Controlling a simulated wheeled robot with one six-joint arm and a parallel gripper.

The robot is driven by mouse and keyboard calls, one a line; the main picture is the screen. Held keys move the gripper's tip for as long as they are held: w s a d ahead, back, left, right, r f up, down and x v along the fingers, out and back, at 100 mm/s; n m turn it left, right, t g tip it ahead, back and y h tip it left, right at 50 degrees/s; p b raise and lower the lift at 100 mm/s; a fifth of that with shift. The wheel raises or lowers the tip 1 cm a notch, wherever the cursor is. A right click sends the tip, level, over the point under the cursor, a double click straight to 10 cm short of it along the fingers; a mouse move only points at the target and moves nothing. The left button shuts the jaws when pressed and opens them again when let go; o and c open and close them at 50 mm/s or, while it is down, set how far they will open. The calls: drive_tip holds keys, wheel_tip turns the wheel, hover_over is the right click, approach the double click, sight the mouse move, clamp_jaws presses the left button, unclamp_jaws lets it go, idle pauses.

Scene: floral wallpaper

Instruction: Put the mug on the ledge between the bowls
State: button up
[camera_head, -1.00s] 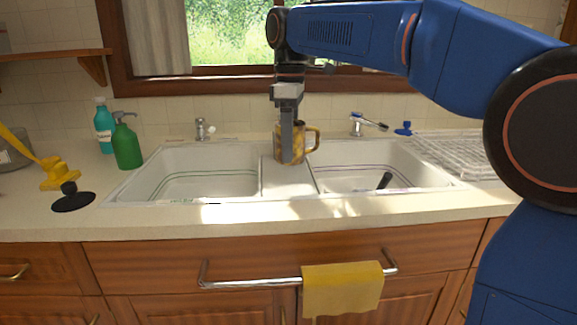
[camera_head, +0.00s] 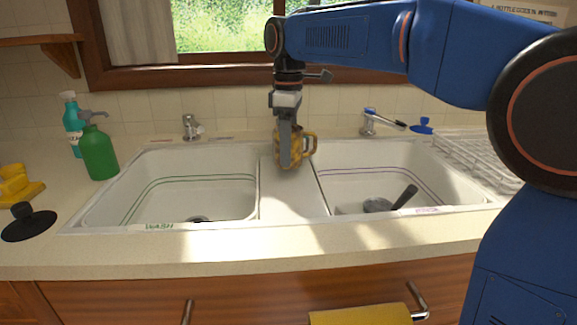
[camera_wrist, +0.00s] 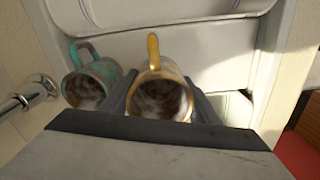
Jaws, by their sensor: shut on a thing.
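My gripper (camera_head: 287,152) is shut on a yellow-brown mug (camera_head: 302,150) at the far end of the white ledge (camera_head: 285,198) between the two sink bowls. The left bowl (camera_head: 190,188) and right bowl (camera_head: 385,183) lie either side. In the wrist view the mug (camera_wrist: 158,92) sits between the two fingers, its opening facing the camera and its handle upward in the picture. Whether it touches the ledge I cannot tell. A second mug, teal-green (camera_wrist: 95,82), is left of it in the wrist view. I cannot make it out in the head view.
A left tap (camera_head: 191,127) and a blue-topped right tap (camera_head: 378,122) stand behind the bowls. A dark-handled utensil (camera_head: 400,198) lies in the right bowl. Green (camera_head: 98,152) and teal (camera_head: 73,122) bottles stand left. A dish rack (camera_head: 478,160) is right. The near ledge is clear.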

drive_tip(key=shift+f, duration=2.35)
drive_tip(key=shift+f, duration=0.1)
drive_tip(key=o, duration=1.2)
drive_tip(key=shift+o, duration=0.2)
wheel_tip(320, 180, up, 12)
